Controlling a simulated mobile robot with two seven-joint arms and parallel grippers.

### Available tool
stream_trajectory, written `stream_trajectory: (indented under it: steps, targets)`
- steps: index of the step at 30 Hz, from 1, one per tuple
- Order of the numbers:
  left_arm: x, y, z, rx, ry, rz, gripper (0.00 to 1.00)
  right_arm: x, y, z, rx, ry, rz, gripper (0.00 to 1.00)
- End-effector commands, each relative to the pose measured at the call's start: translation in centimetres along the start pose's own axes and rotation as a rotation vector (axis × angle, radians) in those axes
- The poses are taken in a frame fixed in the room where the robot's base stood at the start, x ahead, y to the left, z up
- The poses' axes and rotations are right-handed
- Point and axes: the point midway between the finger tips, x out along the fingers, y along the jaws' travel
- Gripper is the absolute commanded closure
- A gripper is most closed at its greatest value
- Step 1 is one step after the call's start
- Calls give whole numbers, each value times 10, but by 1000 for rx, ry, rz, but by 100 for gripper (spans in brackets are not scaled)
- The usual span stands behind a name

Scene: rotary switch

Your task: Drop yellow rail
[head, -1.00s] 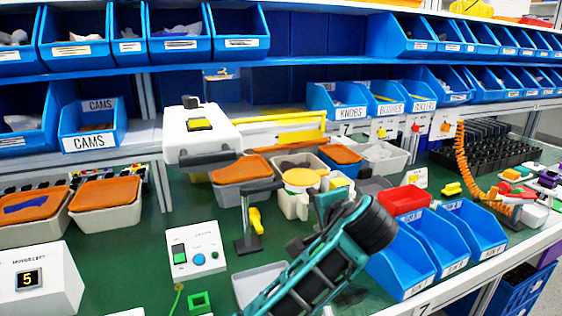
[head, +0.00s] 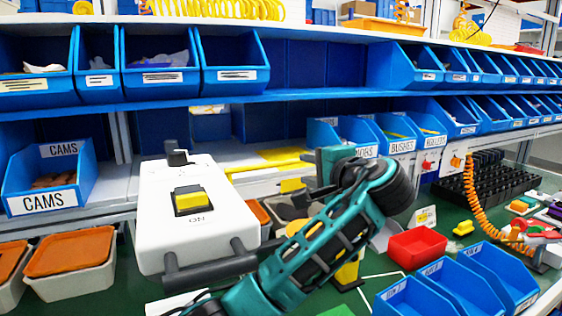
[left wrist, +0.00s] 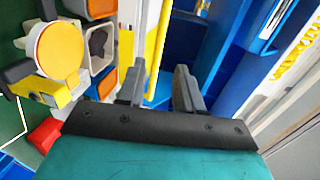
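The yellow rail (head: 268,160) lies along the front of the shelf, to the right of a white box (head: 205,215). My left gripper (head: 322,168) is at the right end of the visible rail, its arm crossing the picture from below. In the left wrist view the fingers (left wrist: 158,92) stand apart, and the yellow rail (left wrist: 155,48) runs lengthwise near the left finger, with no clear grip on it. The gripper and arm hide part of the rail and its surroundings. My right gripper is not in view.
The white box with a yellow switch and dark handles stands close on the left. Blue shelf bins (head: 356,140) flank the gripper at right. A red tray (head: 417,248) and blue bins (head: 470,283) occupy the right bench. Orange-topped trays (head: 70,252) stand at left.

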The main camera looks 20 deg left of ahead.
Motion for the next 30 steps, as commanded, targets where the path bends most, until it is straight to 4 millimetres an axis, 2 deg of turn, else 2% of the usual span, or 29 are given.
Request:
stream_trajectory:
  steps: [15, 21, 30]
  targets:
    - [98, -1, 2, -1, -5, 1, 65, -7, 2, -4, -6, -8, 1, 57]
    - [118, 0, 1, -2, -3, 1, 65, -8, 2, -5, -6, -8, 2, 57]
    - [122, 0, 1, -2, -1, 1, 65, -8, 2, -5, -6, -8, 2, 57]
